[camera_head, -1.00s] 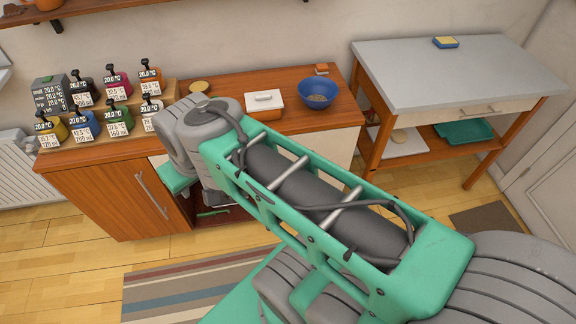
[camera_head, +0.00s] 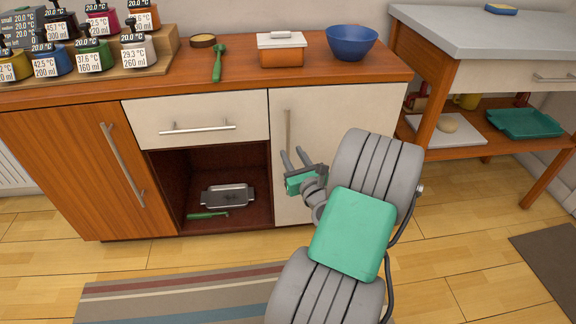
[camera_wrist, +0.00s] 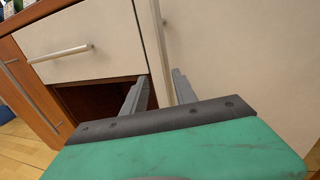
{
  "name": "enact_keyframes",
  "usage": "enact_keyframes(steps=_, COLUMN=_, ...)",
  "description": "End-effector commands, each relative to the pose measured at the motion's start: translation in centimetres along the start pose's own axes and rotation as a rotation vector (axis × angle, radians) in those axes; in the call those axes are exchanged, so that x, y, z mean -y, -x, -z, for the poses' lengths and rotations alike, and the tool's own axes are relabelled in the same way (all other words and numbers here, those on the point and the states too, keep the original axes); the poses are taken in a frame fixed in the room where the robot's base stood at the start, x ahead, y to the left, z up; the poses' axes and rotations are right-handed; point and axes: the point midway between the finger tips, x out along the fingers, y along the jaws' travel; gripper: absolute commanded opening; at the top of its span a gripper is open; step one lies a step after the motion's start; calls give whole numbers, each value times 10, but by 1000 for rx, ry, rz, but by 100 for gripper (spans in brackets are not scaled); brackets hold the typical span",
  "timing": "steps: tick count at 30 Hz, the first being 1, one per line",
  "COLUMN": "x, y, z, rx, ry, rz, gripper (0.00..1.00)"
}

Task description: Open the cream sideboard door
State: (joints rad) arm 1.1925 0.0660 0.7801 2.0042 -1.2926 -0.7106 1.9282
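The cream sideboard door (camera_head: 335,105) is closed at the right end of the sideboard. Its slim vertical metal handle (camera_head: 288,128) is near the door's left edge. My gripper (camera_head: 293,157) is in front of the door at the handle's lower part, with its fingers pointing at the door. In the wrist view the two fingers (camera_wrist: 158,86) stand apart, and a pale upright bar, seemingly the handle, runs down between them. I cannot see contact with it. My arm hides the door's lower right part.
Left of the door are a cream drawer (camera_head: 195,118), an open compartment with a metal tray (camera_head: 228,196), and a wooden door (camera_head: 85,170). A blue bowl (camera_head: 352,42) and a butter dish (camera_head: 281,50) stand on top. A side table (camera_head: 470,35) is at right. A striped rug (camera_head: 170,300) lies in front.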

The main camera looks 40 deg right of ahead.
Motion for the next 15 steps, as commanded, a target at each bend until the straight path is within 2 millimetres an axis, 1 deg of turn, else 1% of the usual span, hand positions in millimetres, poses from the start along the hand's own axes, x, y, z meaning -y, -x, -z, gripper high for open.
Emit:
enact_keyframes(steps=1, x=8, y=1, z=7, rx=8, ry=-32, rz=23, gripper=34)
enact_keyframes(steps=4, x=10, y=-8, z=4, rx=14, ry=-50, rz=30, gripper=34)
enact_keyframes(steps=12, x=10, y=-59, z=2, rx=13, ry=-43, rz=25, gripper=34)
enact_keyframes(steps=15, x=11, y=-71, z=2, rx=13, ry=-43, rz=27, gripper=34)
